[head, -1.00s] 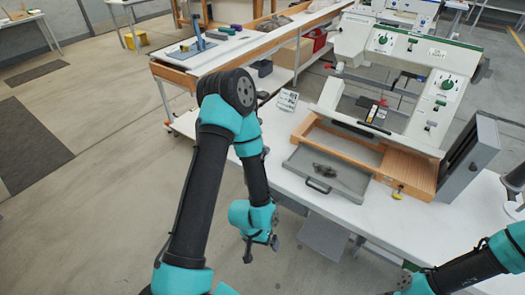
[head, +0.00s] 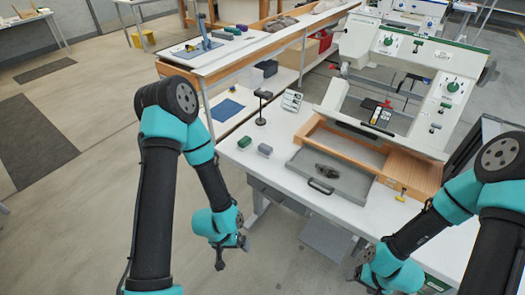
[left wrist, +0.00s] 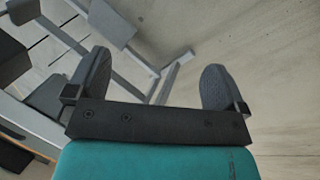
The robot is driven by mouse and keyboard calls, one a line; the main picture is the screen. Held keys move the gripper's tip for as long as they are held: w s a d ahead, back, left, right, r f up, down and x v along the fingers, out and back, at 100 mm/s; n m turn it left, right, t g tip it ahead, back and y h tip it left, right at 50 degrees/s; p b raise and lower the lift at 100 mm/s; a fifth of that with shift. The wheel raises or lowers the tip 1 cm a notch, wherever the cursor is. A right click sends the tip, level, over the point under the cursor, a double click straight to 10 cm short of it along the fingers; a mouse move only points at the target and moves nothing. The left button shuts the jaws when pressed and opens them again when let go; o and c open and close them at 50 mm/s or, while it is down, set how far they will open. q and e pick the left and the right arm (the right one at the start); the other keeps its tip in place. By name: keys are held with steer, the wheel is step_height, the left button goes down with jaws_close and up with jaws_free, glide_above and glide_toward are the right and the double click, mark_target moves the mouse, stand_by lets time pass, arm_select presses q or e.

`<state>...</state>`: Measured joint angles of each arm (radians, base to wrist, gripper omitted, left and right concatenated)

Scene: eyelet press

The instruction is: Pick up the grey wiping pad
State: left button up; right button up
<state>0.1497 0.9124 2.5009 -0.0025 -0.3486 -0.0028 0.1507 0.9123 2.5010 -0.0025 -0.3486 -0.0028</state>
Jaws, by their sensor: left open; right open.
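The grey wiping pad (head: 265,150) looks to be the small grey block lying on the white bench, left of the grey tray. A small green block (head: 244,142) lies just left of it. My left gripper (head: 232,256) hangs in front of the bench's left end, nearer to me than the pad and apart from it. In the left wrist view its jaws (left wrist: 155,88) are open and empty, with floor and bench legs beyond. My right gripper (head: 366,281) is at the lower right, off the bench's front edge; its fingers are small, with nothing visible in them.
A grey tray (head: 345,187) with a dark lump (head: 327,171) on it sits before the wooden frame of the press (head: 412,80). A black stand (head: 262,108) and a white sign (head: 292,101) stand behind the pads.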

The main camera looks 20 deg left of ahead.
arm_select(q)
steer(key=shift+c, duration=0.3)
steer(key=c, duration=0.4)
steer(key=shift+o, duration=0.2)
